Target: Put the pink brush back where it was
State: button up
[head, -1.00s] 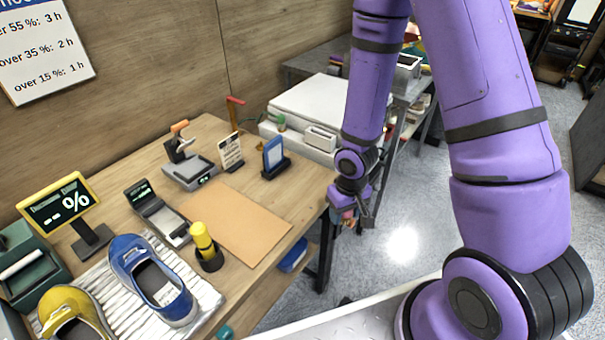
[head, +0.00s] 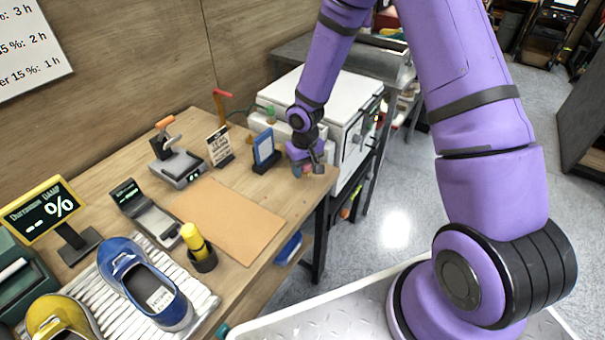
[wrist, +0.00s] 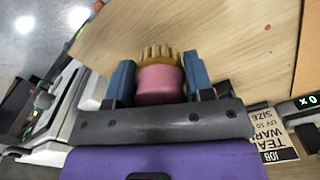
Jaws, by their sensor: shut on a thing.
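The pink brush (wrist: 158,85) has a pink round body and tan bristles. It sits between the two blue-grey fingers of my gripper (wrist: 159,76) in the wrist view, and the gripper is shut on it. The bristles point away from the palm, over bare wood. In the head view, my gripper (head: 308,166) is above the right end of the wooden table (head: 290,215), to the right of the blue-framed stand (head: 265,152). The brush is only a small pink patch there. I cannot tell its exact height above the table.
A brown mat (head: 232,218) lies mid-table. A yellow brush in a dark holder (head: 199,248), the blue sneaker (head: 145,285) and a percentage display (head: 45,212) stand to the left. A small sign (head: 219,147) stands at the back. A white machine (head: 330,95) is behind my gripper.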

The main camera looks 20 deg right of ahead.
jog(key=shift+w+a, duration=0.1)
jog(key=shift+w, duration=0.35)
jog(key=shift+f, duration=1.8)
jog(key=o, duration=0.8)
jog(key=shift+f, duration=0.1)
jog(key=shift+o, duration=0.2)
